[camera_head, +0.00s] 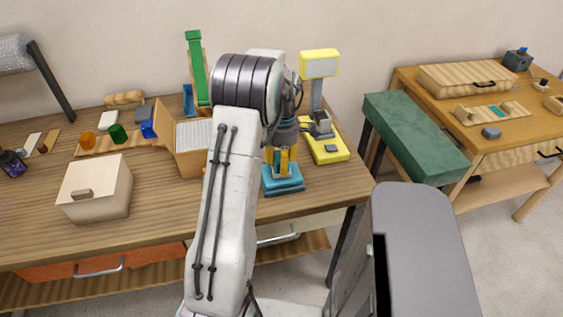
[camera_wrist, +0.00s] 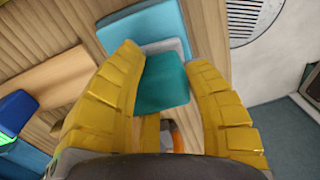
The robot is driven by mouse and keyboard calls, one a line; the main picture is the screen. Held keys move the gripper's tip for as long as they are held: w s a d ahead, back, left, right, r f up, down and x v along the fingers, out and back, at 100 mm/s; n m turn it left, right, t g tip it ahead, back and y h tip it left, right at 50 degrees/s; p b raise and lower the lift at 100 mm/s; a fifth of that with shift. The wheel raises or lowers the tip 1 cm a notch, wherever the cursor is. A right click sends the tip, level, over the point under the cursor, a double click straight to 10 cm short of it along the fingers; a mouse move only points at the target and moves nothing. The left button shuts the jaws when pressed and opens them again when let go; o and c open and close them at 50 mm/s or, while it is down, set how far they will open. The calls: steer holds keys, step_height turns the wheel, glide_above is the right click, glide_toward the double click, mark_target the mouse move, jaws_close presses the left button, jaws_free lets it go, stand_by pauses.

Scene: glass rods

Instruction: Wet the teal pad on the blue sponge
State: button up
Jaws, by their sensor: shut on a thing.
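My gripper (camera_wrist: 172,110) has its yellow fingers shut on a teal pad (camera_wrist: 162,83), which shows between them in the wrist view. In the head view my gripper (camera_head: 281,158) points down near the table's front edge. A blue slab, seemingly the blue sponge (camera_wrist: 145,24), lies just beyond the pad in the wrist view. It also shows under my gripper in the head view (camera_head: 283,187). A pale grey edge (camera_wrist: 181,46) shows between pad and slab. I cannot tell whether the pad touches the sponge. The pad's lower part is hidden by the fingers.
A yellow stand (camera_head: 335,147) is close right of my gripper. An open wooden box (camera_head: 187,160) is close left, and a cream lidded box (camera_head: 97,190) farther left. A green bench (camera_head: 415,135) and a second table (camera_head: 500,125) stand to the right.

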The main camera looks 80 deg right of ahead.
steer(key=shift+f+b, duration=0.65)
steer(key=shift+f, duration=0.35)
stand_by(1.7)
steer(key=shift+r, duration=0.1)
steer(key=shift+r+p, duration=2.75)
steer(key=shift+r, duration=0.75)
